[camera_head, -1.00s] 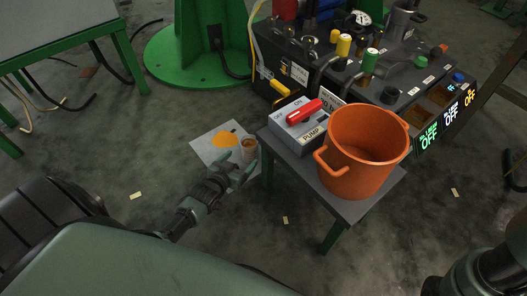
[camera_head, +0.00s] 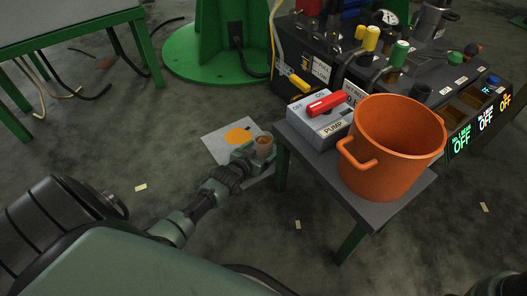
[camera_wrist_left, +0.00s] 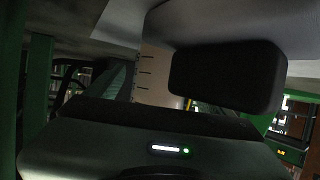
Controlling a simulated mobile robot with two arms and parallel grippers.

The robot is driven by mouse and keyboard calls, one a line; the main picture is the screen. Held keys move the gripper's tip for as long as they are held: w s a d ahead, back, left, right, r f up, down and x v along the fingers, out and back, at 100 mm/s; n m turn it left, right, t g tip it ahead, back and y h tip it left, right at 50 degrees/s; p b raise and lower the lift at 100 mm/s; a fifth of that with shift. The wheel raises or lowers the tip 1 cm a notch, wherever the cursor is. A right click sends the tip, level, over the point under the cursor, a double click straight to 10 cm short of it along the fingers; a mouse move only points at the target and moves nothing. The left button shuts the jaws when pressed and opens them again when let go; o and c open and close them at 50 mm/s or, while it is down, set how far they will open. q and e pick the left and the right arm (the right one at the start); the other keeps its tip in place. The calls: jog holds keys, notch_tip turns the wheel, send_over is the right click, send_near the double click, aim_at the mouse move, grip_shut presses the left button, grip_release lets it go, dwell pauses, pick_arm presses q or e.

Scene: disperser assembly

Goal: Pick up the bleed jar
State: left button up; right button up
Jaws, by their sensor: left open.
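The bleed jar (camera_head: 264,144), a small clear cup with brownish contents, stands upright on a white sheet with an orange stain (camera_head: 237,136) on the floor, left of the small table. My left gripper (camera_head: 256,153) is open, low at the jar, with its fingers beside it; the jar's lower part is partly hidden. In the left wrist view the jar's pale wall with dark graduation marks (camera_wrist_left: 148,76) shows close up beside a dark finger pad (camera_wrist_left: 228,76). I cannot tell whether the fingers touch it. My right gripper is out of view.
A small grey table (camera_head: 402,204) on green legs carries an orange bucket (camera_head: 390,150) and a pump switch box (camera_head: 318,118) with a red lever. A dark machine with valves (camera_head: 375,72) stands behind. A green round base (camera_head: 205,55) is at the back. Floor at front is mostly clear.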

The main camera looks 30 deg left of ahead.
pick_arm(q)
jog(key=c, duration=1.6)
jog(key=shift+r, duration=0.1)
